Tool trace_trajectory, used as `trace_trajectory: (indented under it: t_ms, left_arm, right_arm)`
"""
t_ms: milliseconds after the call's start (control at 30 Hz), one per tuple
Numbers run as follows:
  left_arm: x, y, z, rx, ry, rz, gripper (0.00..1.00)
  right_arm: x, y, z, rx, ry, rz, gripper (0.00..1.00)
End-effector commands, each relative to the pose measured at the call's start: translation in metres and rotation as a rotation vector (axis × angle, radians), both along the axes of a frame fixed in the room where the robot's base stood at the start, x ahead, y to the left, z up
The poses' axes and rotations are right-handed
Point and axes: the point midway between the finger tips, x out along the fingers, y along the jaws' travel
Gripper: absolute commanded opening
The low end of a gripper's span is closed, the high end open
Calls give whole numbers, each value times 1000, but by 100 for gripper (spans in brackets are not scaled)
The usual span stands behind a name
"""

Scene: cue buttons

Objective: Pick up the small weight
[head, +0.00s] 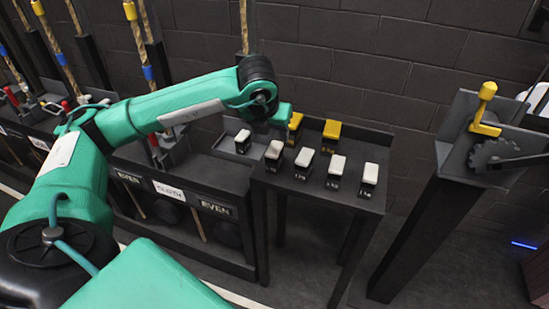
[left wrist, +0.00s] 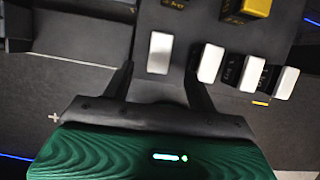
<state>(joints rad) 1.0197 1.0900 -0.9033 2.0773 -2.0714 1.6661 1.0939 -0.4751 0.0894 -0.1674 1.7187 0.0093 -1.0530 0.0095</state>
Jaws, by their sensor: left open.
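Several white-topped dark weights stand in a front row on a small black table (head: 262,180): a leftmost one (head: 274,152), then others (head: 304,158), (head: 337,165) and (head: 369,173). Their labels are too small to read surely, so I cannot tell which is the small weight. My left gripper (head: 281,116) is above the table's left back part; its fingers are hidden in the head view. In the left wrist view the left gripper (left wrist: 160,74) is open, with a white weight (left wrist: 159,52) ahead between its fingers, not gripped. My right gripper is not in view.
Two yellow-topped weights (head: 296,121) (head: 331,129) stand behind the white row. Another white-topped block (head: 242,137) sits on a grey tray to the left. A grey stand with a yellow crank (head: 485,105) is at the right. A brick wall is behind.

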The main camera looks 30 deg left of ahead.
Motion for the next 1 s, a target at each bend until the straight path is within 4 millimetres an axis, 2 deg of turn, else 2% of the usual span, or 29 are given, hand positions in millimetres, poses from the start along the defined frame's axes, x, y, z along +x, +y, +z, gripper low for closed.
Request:
trace_trajectory:
  t_ms: [100,200,467,733,1000]
  left_arm:
    - [9,2,-24,-1,5,0,58]
    - [15,4,-39,-3,2,-1,58]
    - [22,6,-58,-3,1,-2,58]
    - [35,10,-94,-4,3,-3,58]
    - [38,11,-102,-4,0,-4,58]
  right_arm:
    - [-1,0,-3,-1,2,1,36]
    - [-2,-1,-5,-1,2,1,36]
    - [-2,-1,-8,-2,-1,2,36]
    - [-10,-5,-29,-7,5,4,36]
    - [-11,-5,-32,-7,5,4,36]
